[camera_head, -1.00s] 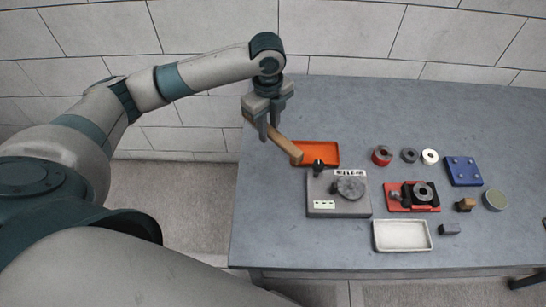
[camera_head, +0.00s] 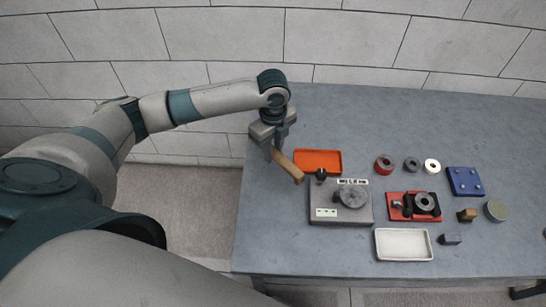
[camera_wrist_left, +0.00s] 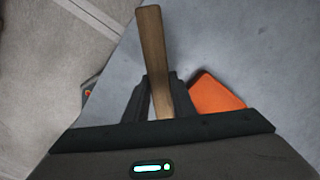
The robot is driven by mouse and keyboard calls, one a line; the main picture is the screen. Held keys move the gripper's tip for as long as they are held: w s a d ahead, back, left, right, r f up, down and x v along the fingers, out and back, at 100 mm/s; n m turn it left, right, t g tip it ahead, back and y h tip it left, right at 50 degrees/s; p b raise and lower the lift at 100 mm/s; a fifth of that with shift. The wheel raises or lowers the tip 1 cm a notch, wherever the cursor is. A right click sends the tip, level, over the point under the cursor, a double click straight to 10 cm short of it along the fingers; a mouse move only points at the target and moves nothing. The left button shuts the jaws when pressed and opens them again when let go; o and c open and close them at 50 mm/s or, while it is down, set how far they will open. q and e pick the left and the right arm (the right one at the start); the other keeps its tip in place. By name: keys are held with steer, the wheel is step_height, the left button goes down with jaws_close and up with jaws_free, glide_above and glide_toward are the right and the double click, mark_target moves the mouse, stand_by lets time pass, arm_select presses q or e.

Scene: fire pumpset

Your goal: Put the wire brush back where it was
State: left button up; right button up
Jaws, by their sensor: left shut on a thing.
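The wire brush (camera_head: 287,166) shows as a long wooden handle; its bristles cannot be made out. My left gripper (camera_head: 272,151) is shut on it, at the left end of the table, just left of the orange tray. In the left wrist view the wooden brush handle (camera_wrist_left: 153,60) points up the picture from between the fingers of the left gripper (camera_wrist_left: 158,98). I cannot tell whether the brush touches the table. My right gripper is not in view.
The empty orange tray (camera_head: 325,154) lies right of the brush. A grey plate fixture (camera_head: 326,213) stands in front of it. Further right are a white tray (camera_head: 404,257), a red fixture (camera_head: 395,214), rings (camera_head: 432,166) and a blue block (camera_head: 465,172). The back of the table (camera_head: 400,115) is clear.

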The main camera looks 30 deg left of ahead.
mark_target(273, 165)
arm_select(q)
steer(key=shift+f+p, duration=0.5)
steer(key=shift+f, duration=1.35)
steer(key=o, duration=1)
steer(key=shift+f, duration=0.15)
